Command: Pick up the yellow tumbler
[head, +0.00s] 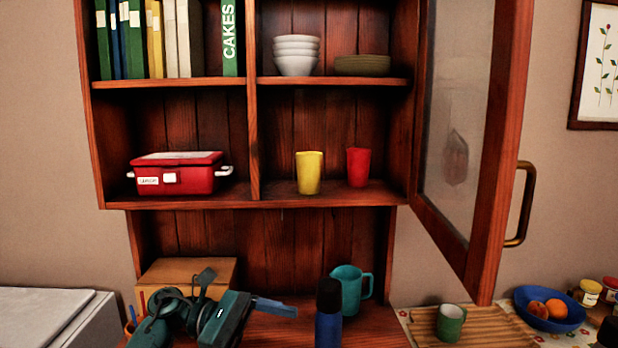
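The yellow tumbler (309,173) stands upright on the lower shelf of the right-hand cupboard section, near its front edge. A red tumbler (358,167) stands to its right, apart from it. My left gripper (275,307) is low in the picture, below the cupboard shelf and well under the yellow tumbler, with its fingers pointing right. I cannot tell whether its fingers are apart. My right gripper is not in view.
The glazed door (472,130) stands open to the right. A divider (253,110) and a red box (180,174) are left of the tumblers. Bowls (296,56) sit above. A blue bottle (328,325) and teal jug (350,290) stand on the counter.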

